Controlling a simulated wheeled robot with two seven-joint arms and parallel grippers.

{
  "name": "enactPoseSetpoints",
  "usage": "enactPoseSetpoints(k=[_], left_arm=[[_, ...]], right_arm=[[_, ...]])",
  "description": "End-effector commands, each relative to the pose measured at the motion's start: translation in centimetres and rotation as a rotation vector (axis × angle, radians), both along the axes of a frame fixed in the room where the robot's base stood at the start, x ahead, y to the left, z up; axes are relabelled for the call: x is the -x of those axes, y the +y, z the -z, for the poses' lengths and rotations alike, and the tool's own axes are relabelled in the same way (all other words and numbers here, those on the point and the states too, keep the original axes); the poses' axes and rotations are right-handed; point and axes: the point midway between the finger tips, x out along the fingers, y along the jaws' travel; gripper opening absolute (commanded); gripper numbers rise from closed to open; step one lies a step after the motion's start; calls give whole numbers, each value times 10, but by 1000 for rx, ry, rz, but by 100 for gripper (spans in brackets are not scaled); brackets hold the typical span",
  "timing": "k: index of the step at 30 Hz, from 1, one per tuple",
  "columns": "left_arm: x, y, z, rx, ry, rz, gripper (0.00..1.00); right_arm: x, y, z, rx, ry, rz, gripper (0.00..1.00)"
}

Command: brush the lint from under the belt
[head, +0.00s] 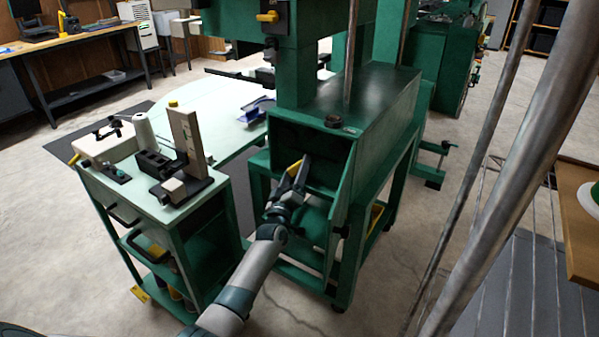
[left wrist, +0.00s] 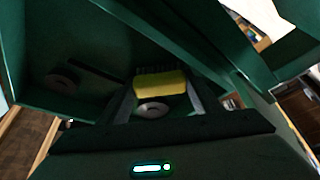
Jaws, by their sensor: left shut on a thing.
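My left gripper (head: 299,172) reaches into the open front of the green machine housing (head: 375,95). It is shut on a brush with a yellow handle (head: 294,167). In the left wrist view the yellow brush (left wrist: 160,84) lies across between the two fingers, with dark bristles on its far side. A pale round disc (left wrist: 152,108) shows just below the brush, and another disc (left wrist: 60,83) sits at the left inside the dark housing. A dark strip runs near the left disc; I cannot tell whether it is the belt. I cannot make out any lint. My right gripper is not in view.
A green cart (head: 215,203) with a cone of thread and small devices stands left of the machine. A pale green table (head: 222,120) is behind it. Metal posts (head: 520,170) rise at the right, beside a wooden shelf (head: 580,225). Bare floor lies between.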

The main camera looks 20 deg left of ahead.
Motion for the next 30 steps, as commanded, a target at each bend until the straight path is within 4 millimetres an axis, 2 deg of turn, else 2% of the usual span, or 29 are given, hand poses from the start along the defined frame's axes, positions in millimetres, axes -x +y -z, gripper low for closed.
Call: enactPoseSetpoints(k=[9,23,30], left_arm=[[-2,21,1,0,0,0,37],[-1,23,0,1,1,1,37],[13,25,-1,0,1,0,37]], right_arm=[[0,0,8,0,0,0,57],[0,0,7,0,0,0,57],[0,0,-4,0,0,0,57]])
